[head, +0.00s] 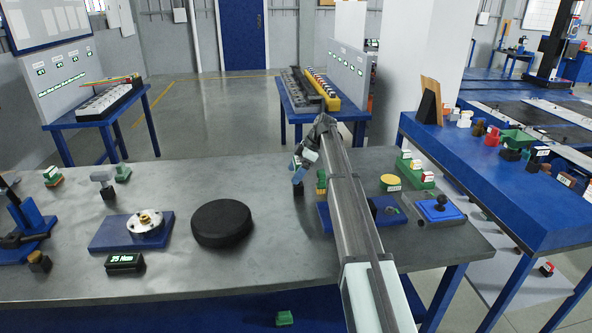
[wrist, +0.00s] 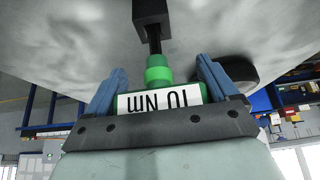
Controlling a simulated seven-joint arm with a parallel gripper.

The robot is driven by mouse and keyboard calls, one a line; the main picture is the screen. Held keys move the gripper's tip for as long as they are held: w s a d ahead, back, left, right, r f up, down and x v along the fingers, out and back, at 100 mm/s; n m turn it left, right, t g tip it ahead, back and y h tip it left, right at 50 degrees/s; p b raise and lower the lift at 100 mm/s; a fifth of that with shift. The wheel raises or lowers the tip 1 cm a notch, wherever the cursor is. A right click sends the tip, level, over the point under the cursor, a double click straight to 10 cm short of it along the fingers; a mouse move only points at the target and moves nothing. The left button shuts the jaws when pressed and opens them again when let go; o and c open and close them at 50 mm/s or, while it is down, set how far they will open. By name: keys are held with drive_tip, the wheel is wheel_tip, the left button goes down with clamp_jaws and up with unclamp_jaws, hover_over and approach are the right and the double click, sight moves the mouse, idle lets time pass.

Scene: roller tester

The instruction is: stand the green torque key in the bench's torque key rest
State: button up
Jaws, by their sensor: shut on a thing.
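My gripper (wrist: 157,82) is shut on the green torque key (wrist: 158,76), its blue fingers on either side of the handle. The handle bears a white label reading "10 Nm", upside down in the wrist view. A black shaft runs from its green collar to a black block (wrist: 153,18); I cannot tell whether that block is part of the key. In the head view my gripper (head: 299,170) is over the back middle of the grey bench (head: 275,262), and the held key is not clearly visible. I cannot identify the torque key rest with certainty.
A black disc (head: 221,222) lies left of my gripper. Farther left are a blue plate with a metal hub (head: 146,222), a "25 Nm" display (head: 125,263) and a grey-topped piece on a black block (head: 104,183). My arm covers part of the bench's right side.

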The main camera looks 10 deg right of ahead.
drive_tip(key=shift+f, duration=1.6)
drive_tip(key=o, duration=1.6)
drive_tip(key=shift+r, duration=0.1)
